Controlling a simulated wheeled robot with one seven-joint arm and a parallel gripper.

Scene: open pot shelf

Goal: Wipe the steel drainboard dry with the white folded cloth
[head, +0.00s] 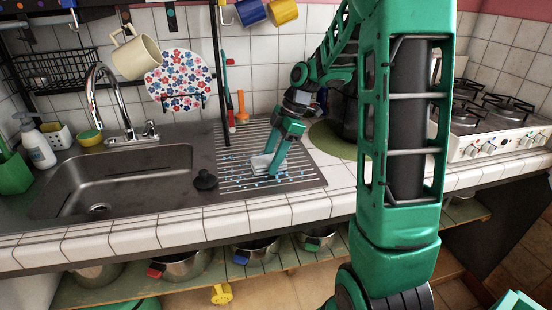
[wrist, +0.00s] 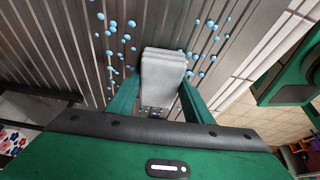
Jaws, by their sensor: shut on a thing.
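The white folded cloth (head: 262,161) is at the steel drainboard (head: 240,144) in the head view, and it also shows in the wrist view (wrist: 163,75). My gripper (head: 271,162) is shut on the cloth, with a green finger on each side of it in the wrist view (wrist: 160,100). The cloth is at or just above the ribbed surface; I cannot tell whether it touches. Light blue drops (wrist: 112,40) lie on the ribs on both sides of the cloth. In the head view drops (head: 238,184) show mostly on the drainboard's front half.
The sink (head: 120,180) lies left of the drainboard, with a black plug (head: 205,180) between them. A round green mat (head: 335,139) with a dark pot is to the right, partly behind my arm. A red tool and an orange brush (head: 241,108) stand at the back wall.

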